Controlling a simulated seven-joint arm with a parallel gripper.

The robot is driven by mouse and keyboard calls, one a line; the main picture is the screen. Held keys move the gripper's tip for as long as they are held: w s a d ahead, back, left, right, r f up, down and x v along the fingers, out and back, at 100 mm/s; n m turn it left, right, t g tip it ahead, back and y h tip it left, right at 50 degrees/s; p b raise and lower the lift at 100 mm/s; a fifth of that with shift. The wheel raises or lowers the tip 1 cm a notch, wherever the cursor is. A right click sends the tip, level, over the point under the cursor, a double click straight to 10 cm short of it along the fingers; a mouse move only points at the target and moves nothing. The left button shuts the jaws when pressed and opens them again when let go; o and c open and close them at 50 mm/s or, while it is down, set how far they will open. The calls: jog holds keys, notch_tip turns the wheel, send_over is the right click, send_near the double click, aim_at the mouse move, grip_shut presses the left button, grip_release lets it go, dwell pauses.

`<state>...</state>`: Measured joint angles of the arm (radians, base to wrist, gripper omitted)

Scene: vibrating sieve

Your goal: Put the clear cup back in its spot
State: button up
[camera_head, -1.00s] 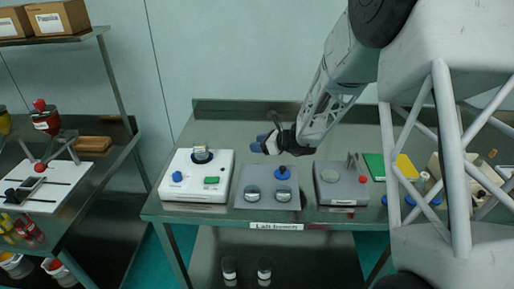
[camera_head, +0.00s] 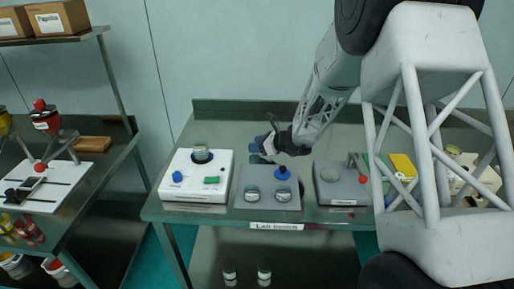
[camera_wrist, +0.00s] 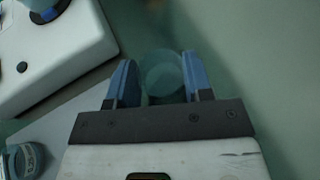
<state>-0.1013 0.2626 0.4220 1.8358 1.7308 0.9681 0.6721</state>
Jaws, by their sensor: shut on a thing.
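My gripper (camera_head: 262,144) is over the back part of the bench, behind the grey tray. In the wrist view its two blue fingers (camera_wrist: 162,82) are shut on a clear round cup (camera_wrist: 163,68), seen between them. The cup is hard to make out in the head view. One container (camera_wrist: 24,160) also shows at the lower left of the wrist view.
A white machine (camera_head: 190,190) with a blue knob, a green button and a glass-like vessel (camera_head: 201,153) stands left of the tray. A grey device (camera_head: 340,190) stands right of it. Bare bench (camera_head: 240,133) lies behind. The left shelf holds more equipment.

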jog(key=shift+f, duration=0.65)
jog(key=shift+f, duration=0.15)
jog(key=o, duration=0.9)
jog(key=shift+d+r, duration=0.15)
jog(key=shift+r, duration=0.1)
jog(key=v, duration=1.1)
jog(key=shift+s+d, duration=0.25)
jog(key=shift+d, duration=0.05)
jog(key=shift+r, duration=0.1)
